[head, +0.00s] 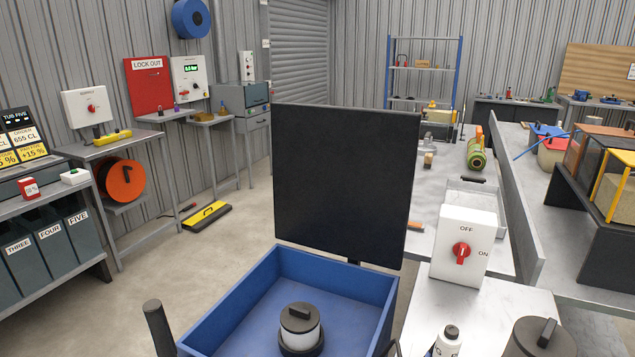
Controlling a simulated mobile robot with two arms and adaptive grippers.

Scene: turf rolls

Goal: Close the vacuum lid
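The vacuum lid (340,180) is a large black square panel. It stands upright, open, behind a blue open-topped box (245,290) at the bottom centre. A small dark piece at the panel's lower edge is close to the box's back rim. Inside the box stands a white jar with a dark knobbed top (300,325), in a dark base. A dark upright cylinder (158,328) is beside the box's left side; I cannot tell what it belongs to. I cannot make out either of my grippers in the head view.
A white switch box with a red OFF/ON knob (462,248) stands on the bench (460,310) right of the panel. A white bottle (447,342) and a dark knobbed canister (540,338) are at the bottom right. Open floor (190,270) lies to the left.

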